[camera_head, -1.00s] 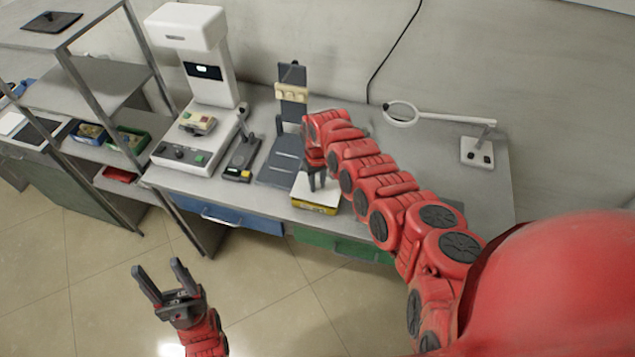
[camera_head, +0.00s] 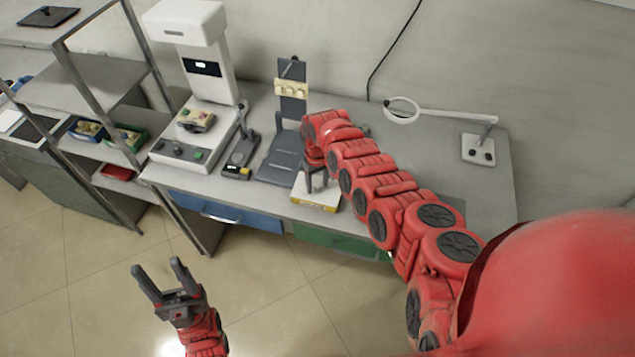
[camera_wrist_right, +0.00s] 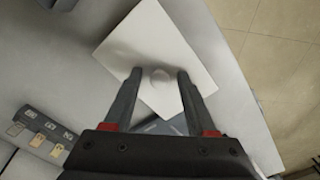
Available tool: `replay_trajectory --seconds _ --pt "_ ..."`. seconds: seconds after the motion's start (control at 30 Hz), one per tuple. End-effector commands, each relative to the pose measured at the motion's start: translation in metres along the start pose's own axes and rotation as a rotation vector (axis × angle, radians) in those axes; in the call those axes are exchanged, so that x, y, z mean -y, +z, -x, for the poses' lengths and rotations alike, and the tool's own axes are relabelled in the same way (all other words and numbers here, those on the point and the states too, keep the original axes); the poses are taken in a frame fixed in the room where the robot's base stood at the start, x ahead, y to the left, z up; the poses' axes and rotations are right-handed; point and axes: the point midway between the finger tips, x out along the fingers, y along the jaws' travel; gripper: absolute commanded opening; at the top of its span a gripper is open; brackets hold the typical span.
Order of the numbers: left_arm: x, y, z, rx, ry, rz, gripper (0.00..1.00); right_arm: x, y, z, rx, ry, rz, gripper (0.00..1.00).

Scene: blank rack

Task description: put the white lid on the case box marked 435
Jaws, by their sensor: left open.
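The white lid (camera_head: 318,199) sits on the yellow case box (camera_head: 313,208) at the bench's front edge, below my right gripper. Only a low yellow strip of the box shows, and I cannot read its mark. My right gripper (camera_head: 316,188) points down at the lid. Its fingers stand on either side of the knob, with gaps visible in the right wrist view (camera_wrist_right: 159,74). My left gripper (camera_head: 157,266) is open and empty over the floor.
A dark grey fixture (camera_head: 281,160) stands just behind the box. A magnifier lamp (camera_head: 402,110) stands at right. Shelves with bins (camera_head: 128,136) are at far left.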

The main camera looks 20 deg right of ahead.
Motion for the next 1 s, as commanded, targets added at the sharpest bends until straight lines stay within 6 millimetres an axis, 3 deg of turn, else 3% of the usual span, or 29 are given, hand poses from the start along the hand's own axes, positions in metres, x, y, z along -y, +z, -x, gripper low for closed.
replay_trajectory --seconds 0.33,0.47,0.77,1.0 --pt "0.0 0.0 0.0 0.0 0.0 0.0 0.57 0.0 0.0 0.001 0.0 0.0 0.0 0.63" --pt "0.0 0.0 -0.002 0.0 0.0 0.0 0.57 0.0 0.0 0.011 -0.001 0.0 0.0 0.63" --pt "0.0 0.001 0.004 0.0 0.0 0.0 0.57 0.0 -0.001 0.057 -0.007 -0.001 -0.003 0.63" --pt "-0.001 0.005 0.028 0.0 0.0 0.0 0.57 0.0 -0.002 0.11 -0.01 0.001 -0.001 0.63"
